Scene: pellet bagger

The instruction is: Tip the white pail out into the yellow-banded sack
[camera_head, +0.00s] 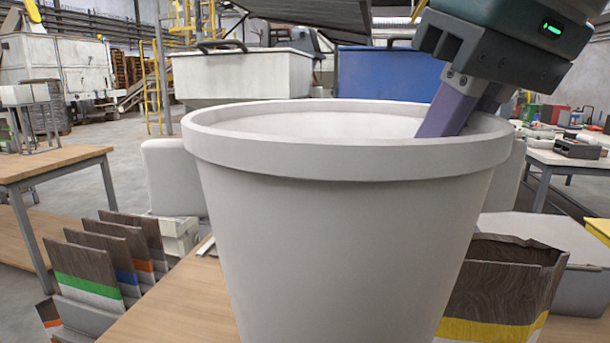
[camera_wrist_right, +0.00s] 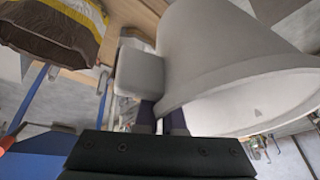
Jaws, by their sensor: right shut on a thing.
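The white pail (camera_head: 340,240) fills the middle of the head view, upright and held up close to the camera. Its inside shows only a pale surface; I cannot tell what it holds. It also shows in the right wrist view (camera_wrist_right: 205,45). My right gripper (camera_head: 466,110) comes in from the upper right and is shut on the pail's rim at its right side. The yellow-banded sack (camera_head: 508,285) stands open at the lower right, brown with a yellow band, partly hidden behind the pail. It shows top left in the wrist view (camera_wrist_right: 58,22). My left gripper is out of view.
Several sacks with green, blue and orange bands (camera_head: 95,265) stand at the lower left. A grey lidded box (camera_head: 545,235) is behind the yellow-banded sack. White (camera_head: 240,76) and blue (camera_head: 388,74) bins stand behind the pail. A wooden table (camera_head: 45,165) is at left.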

